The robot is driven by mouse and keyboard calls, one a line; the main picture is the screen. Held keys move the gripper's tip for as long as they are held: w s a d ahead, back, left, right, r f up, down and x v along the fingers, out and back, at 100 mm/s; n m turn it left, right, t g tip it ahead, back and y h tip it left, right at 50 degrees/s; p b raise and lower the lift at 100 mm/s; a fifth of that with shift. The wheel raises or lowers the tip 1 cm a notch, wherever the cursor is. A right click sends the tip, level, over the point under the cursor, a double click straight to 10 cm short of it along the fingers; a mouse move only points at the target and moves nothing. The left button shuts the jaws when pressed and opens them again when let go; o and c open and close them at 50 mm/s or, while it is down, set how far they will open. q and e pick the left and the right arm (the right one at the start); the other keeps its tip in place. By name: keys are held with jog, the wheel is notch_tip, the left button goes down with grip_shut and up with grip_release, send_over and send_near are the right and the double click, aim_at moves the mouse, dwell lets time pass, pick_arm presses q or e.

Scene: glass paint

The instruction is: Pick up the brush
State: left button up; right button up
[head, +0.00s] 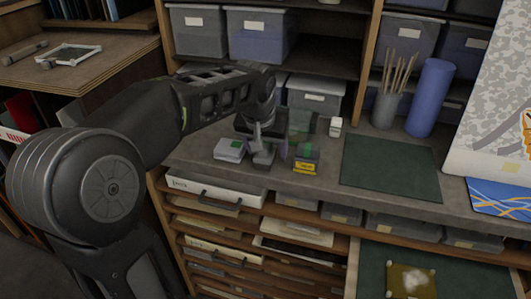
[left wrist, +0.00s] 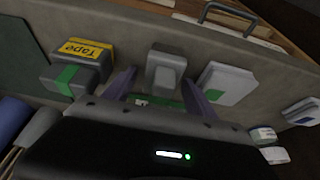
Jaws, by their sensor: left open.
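Several thin brush-like sticks (head: 398,75) stand upright in a grey cup (head: 384,111) at the back of the counter. Which item is the task's brush is not clear. My left gripper (head: 270,146) is over the counter, left of the cup, among small items. In the left wrist view my open fingers (left wrist: 158,90) point at a small grey block-like object (left wrist: 165,68), with a gap between them; it also shows in the head view (head: 264,156). Nothing is clearly held. My right gripper is not in view.
A yellow-labelled tape box (head: 305,164) and a white-topped box (head: 230,149) flank the grey object. A dark green mat (head: 390,166) and a blue roll (head: 431,97) are to the right. Shelves with bins (head: 260,35) rise behind; drawers lie below the counter edge.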

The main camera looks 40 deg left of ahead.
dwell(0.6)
pick_arm(q)
grip_shut()
dwell(0.5)
